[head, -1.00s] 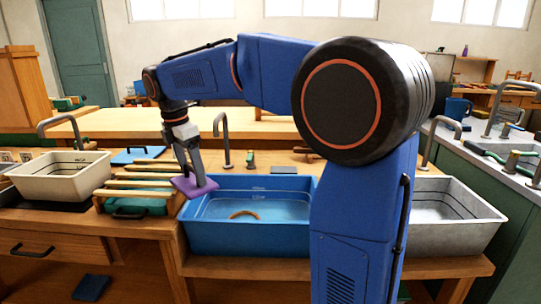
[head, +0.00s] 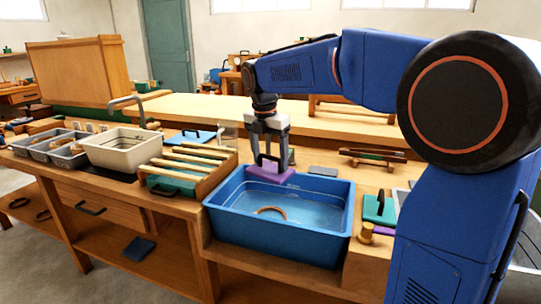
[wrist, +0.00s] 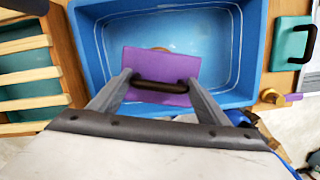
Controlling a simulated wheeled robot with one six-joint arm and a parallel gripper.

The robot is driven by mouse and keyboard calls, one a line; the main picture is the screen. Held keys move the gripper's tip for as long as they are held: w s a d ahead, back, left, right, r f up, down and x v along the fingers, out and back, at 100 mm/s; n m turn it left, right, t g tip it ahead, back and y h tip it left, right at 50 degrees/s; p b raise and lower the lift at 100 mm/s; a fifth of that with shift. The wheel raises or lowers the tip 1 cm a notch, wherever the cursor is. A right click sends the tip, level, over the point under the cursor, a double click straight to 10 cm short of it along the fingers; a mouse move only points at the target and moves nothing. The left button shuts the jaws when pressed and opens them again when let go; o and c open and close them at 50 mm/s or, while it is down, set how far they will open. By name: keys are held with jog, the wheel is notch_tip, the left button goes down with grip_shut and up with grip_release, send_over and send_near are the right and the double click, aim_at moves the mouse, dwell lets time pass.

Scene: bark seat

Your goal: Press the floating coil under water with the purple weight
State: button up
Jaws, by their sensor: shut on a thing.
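The purple weight (head: 270,174) is a flat plate with a dark bar handle. My gripper (head: 271,160) is shut on that handle and holds the weight over the back part of the blue tub (head: 222,222). In the wrist view the weight (wrist: 160,66) hangs level between my gripper's fingers (wrist: 160,86). The coil (head: 270,212) is a tan curved piece at the water's surface in the tub, in front of the weight in the head view. In the wrist view only a small brown edge of the coil (wrist: 161,49) shows beyond the weight; the rest is hidden.
A slatted wooden rack (head: 190,165) stands directly left of the tub, with a cream basin (head: 122,150) beyond it. A green block with a handle (head: 379,209) sits right of the tub. The tub's walls rise around the water.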

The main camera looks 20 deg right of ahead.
aim_at(269, 169)
jog(key=shift+f, duration=2.35)
jog(key=shift+f, duration=7.55)
jog(key=o, duration=1.8)
